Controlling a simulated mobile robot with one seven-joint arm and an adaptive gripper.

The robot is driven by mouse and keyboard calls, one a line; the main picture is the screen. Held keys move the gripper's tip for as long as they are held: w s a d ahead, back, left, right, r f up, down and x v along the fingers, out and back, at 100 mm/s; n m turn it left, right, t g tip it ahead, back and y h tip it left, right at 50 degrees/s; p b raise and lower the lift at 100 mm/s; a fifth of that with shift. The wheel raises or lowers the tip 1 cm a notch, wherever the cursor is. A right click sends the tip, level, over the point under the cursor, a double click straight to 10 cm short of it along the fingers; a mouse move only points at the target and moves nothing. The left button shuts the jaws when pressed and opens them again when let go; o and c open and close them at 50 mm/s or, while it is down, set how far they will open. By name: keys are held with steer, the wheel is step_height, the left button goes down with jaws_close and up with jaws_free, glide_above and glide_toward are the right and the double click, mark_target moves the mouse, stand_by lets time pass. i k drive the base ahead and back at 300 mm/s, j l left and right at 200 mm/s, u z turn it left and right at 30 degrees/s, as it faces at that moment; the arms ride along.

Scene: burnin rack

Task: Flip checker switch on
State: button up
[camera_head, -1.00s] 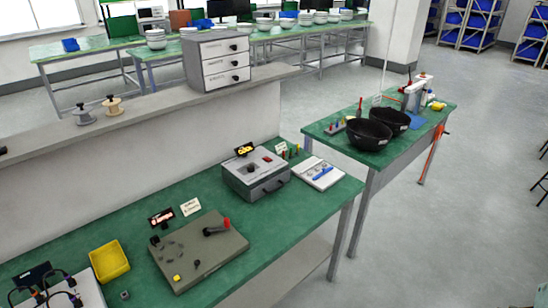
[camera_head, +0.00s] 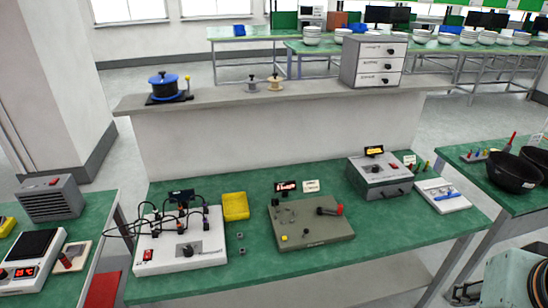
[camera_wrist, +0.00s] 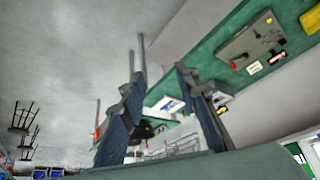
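No label that I can read names the checker. The switch positions are too small to tell. My gripper (camera_wrist: 160,80) is open and empty, away from all three.
The green bench (camera_head: 252,282) also holds a yellow bin (camera_head: 236,206) and a white tray (camera_head: 443,196). A shelf ledge (camera_head: 225,97) runs behind it. Another table with black bowls (camera_head: 513,172) is at right, and one with a scale (camera_head: 30,263) at left.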

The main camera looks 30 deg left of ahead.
mark_target(148, 253)
steer(key=u, duration=2.1)
steer(key=i+j, duration=0.1)
steer(key=i, duration=0.45)
steer(key=i+j+z, duration=0.1)
steer(key=i, duration=0.45)
steer(key=k+j+z, duration=0.1)
steer(key=k+j, duration=0.15)
steer(key=i+l+u, duration=0.1)
steer(key=i+l, duration=0.25)
